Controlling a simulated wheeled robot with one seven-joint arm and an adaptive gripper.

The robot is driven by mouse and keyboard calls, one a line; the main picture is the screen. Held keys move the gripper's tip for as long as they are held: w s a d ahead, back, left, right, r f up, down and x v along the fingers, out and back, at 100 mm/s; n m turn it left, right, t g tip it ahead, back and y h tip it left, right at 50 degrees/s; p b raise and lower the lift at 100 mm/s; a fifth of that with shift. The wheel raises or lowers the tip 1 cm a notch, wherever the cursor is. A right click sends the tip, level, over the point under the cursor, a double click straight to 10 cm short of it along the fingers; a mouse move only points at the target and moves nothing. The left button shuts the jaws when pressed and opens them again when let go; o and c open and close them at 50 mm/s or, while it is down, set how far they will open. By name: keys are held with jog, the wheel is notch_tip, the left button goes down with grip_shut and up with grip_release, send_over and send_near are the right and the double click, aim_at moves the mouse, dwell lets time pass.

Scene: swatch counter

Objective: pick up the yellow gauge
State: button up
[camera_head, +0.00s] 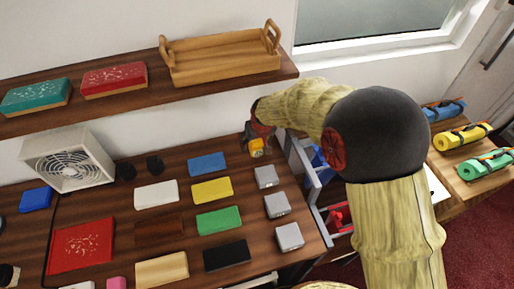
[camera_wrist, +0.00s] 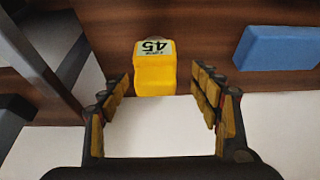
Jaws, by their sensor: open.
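The yellow gauge (camera_wrist: 155,70) is a small yellow block with a white label reading 45. In the wrist view it stands beyond and between my open fingers, apart from both. In the head view the yellow gauge (camera_head: 257,148) sits at the back of the dark wood counter, partly covered by my gripper (camera_head: 254,137). In the wrist view my gripper (camera_wrist: 160,105) is open with nothing between its fingers.
A blue block (camera_wrist: 280,48) lies right of the gauge in the wrist view. In the head view, a shelf (camera_head: 215,97) with a wooden tray (camera_head: 222,58) hangs above. A grey open drawer frame (camera_head: 304,165) is right of the gauge. Several coloured swatches cover the counter.

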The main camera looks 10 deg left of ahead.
aim_at(256, 145)
jog(key=x, duration=0.1)
jog(key=b+x, duration=0.1)
jog(key=x, duration=0.2)
jog(key=shift+w+d+f+b, duration=0.1)
jog(key=shift+d+f+b, duration=0.2)
jog(key=shift+f, duration=0.15)
jog(key=shift+r, duration=0.1)
jog(key=shift+c, duration=0.5)
jog(key=c, duration=1.1)
jog(key=shift+c, duration=1.3)
